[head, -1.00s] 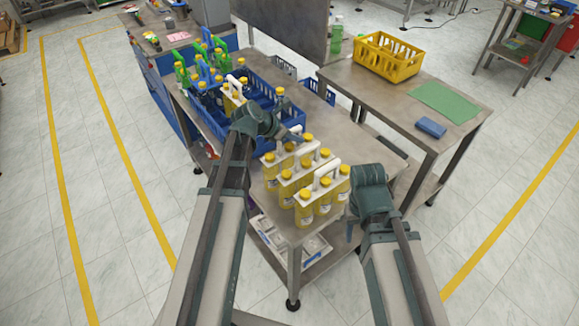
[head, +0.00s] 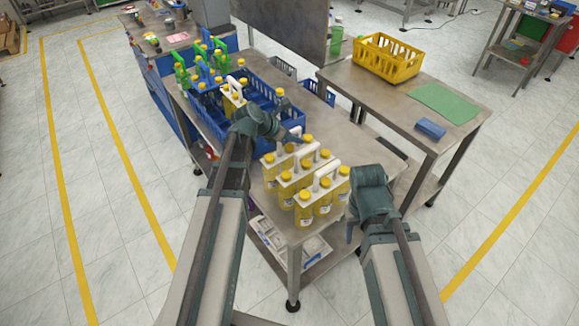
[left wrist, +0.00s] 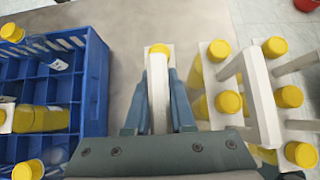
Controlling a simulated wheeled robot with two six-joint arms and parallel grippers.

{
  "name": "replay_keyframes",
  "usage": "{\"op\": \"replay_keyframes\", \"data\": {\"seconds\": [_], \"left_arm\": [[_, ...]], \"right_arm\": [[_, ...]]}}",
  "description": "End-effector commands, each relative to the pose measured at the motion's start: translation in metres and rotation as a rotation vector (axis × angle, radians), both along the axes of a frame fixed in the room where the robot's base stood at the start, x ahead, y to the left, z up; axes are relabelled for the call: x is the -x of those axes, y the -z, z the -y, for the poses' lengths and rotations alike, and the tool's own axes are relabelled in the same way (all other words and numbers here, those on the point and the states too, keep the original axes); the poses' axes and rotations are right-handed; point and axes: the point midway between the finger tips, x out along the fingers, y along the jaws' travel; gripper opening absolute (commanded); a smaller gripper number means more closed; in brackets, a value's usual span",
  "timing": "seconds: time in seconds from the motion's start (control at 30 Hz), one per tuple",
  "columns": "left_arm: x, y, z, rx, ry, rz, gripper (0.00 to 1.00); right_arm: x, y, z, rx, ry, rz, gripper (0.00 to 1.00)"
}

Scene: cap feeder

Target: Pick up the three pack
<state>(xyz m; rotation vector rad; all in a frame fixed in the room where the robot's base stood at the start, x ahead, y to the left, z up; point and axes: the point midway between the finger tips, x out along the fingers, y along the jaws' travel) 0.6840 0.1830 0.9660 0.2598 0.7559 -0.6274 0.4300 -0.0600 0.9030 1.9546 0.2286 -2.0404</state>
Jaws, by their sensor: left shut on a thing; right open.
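Several three packs, white handled carriers of yellow bottles with yellow caps, stand close together on the near end of the steel table (head: 345,132). The farthest pack (head: 270,172) is beside the middle pack (head: 287,188) and the nearest pack (head: 304,212). My left gripper (head: 297,134) is over the farthest pack; in the left wrist view its fingers (left wrist: 158,98) are shut on that pack's white handle (left wrist: 158,85), with one yellow cap (left wrist: 159,49) beyond. The fingers hide much of this pack. My right gripper (head: 350,228) is open and empty, right of the nearest pack.
A second table at right bears a yellow crate (head: 388,58), a green mat (head: 445,103) and a blue block (head: 430,129).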

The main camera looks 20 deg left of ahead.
Motion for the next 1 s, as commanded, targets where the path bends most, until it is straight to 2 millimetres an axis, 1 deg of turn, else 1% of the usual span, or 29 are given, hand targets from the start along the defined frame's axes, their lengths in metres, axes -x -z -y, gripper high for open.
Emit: {"op": "replay_keyframes", "data": {"seconds": [0.27,0.47,0.67,1.0], "left_arm": [[0.0,-0.003,0.0,0.001,-0.001,0.0,0.0],[0.0,-0.014,0.0,0.001,-0.001,0.0,0.0],[0.0,-0.037,0.0,0.002,-0.001,0.001,0.0],[0.0,-0.085,0.0,0.002,-0.001,0.001,0.0]], "right_arm": [[0.0,-0.002,0.0,0.0,0.0,0.0,0.52],[0.0,-0.014,0.0,0.0,0.0,0.0,0.52],[0.0,-0.037,0.0,0.0,0.0,0.0,0.52],[0.0,-0.085,0.0,0.0,0.0,0.0,0.52]]}}
